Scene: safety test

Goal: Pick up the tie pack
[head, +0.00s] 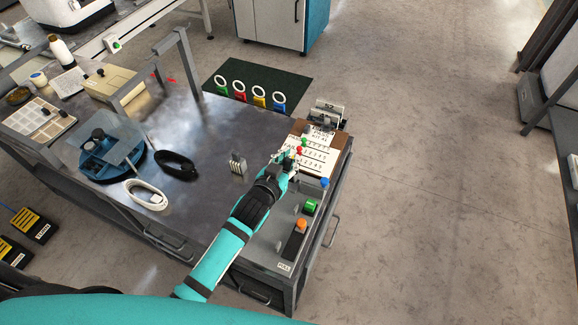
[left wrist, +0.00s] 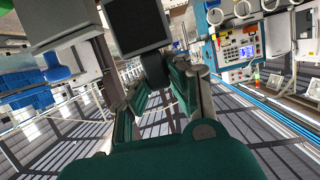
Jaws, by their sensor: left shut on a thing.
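My left gripper (head: 285,160) reaches over the right part of the workbench, at the near edge of a lettered board (head: 316,157). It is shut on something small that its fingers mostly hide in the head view. In the left wrist view, a dark block (left wrist: 155,68) shows between the green finger pads of the gripper (left wrist: 158,90); I cannot tell whether it is the tie pack. A small bundle of pale upright strips (head: 237,164) stands on the bench left of the gripper, apart from it. My right gripper is not in view.
A black coil (head: 176,166) and a white coil (head: 146,195) lie left on the workbench (head: 205,130). A green button box (head: 310,206) and an orange-topped switch (head: 297,240) sit near the right edge. A dark mat (head: 257,77) with several coloured ring-topped tags lies beyond.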

